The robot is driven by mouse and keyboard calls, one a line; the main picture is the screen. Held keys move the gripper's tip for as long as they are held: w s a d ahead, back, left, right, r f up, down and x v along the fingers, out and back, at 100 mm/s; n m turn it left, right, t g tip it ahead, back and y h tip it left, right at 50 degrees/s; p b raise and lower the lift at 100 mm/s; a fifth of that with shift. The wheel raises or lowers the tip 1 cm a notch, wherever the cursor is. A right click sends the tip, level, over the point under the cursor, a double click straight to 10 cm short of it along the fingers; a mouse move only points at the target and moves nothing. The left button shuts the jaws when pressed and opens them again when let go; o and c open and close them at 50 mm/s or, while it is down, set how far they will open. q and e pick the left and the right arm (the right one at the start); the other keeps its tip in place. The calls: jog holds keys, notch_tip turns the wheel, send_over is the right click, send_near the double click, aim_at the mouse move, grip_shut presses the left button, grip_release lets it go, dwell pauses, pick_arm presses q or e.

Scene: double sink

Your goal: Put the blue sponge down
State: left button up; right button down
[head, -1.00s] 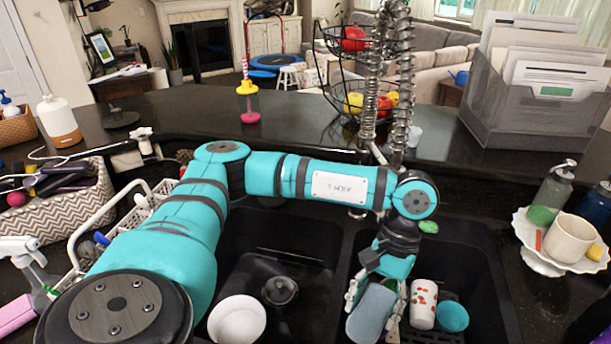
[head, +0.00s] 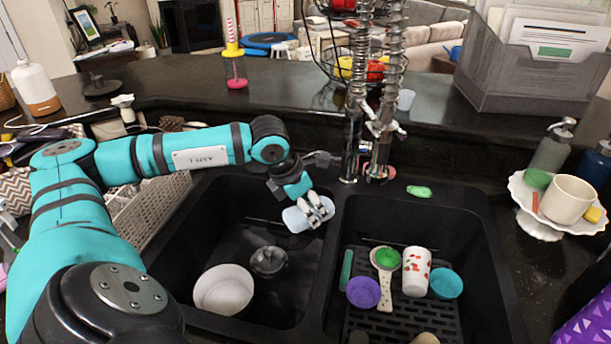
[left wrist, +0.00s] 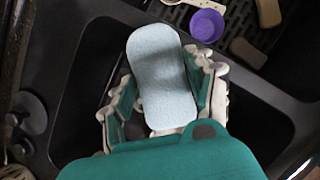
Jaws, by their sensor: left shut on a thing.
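The blue sponge (head: 297,218) is pale blue with rounded ends. My left gripper (head: 314,210) is shut on it and holds it above the left basin of the double sink, near the divider. In the left wrist view, the sponge (left wrist: 162,78) sits between the two fingers of the left gripper (left wrist: 165,100), with much of its broad face showing. Whether it touches the divider is hard to tell. My right gripper is not in view.
A white bowl (head: 224,290) is in the left basin (head: 215,235). The right basin holds a purple cup (head: 363,292), a spotted white cup (head: 416,272) and a teal cup (head: 446,283). A tall coil faucet (head: 354,120) stands behind the divider. A white stand (head: 535,205) is at right.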

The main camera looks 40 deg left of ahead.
pick_arm(q)
jog(key=w+a+r+n+y+b, duration=0.1)
jog(key=a+n+y+b, duration=0.15)
jog(key=a+n, duration=0.6)
jog(key=shift+n+g+y, duration=0.3)
jog(key=shift+n+y, duration=0.15)
jog(key=shift+y, duration=0.1)
jog(key=w+a+p, duration=0.2)
jog(key=w, duration=0.2)
jog(key=w+a+p, duration=0.2)
jog(key=w, duration=0.3)
jog(key=w+a+p, duration=0.2)
jog(key=w, duration=0.2)
jog(key=shift+w+f, duration=0.2)
jog(key=shift+f, duration=0.15)
jog(key=shift+w+a+f, duration=0.15)
jog(key=shift+w+a, duration=0.05)
jog(key=shift+w, duration=0.15)
jog(key=shift+w+a, duration=0.15)
jog(key=shift+w, duration=0.05)
notch_tip(320, 180, down, 3)
jog(key=shift+s+r+p, duration=0.1)
jog(key=shift+r+p, duration=0.1)
jog(key=shift+p, duration=0.55)
jog(key=shift+f, duration=0.5)
jog(key=shift+f, duration=0.1)
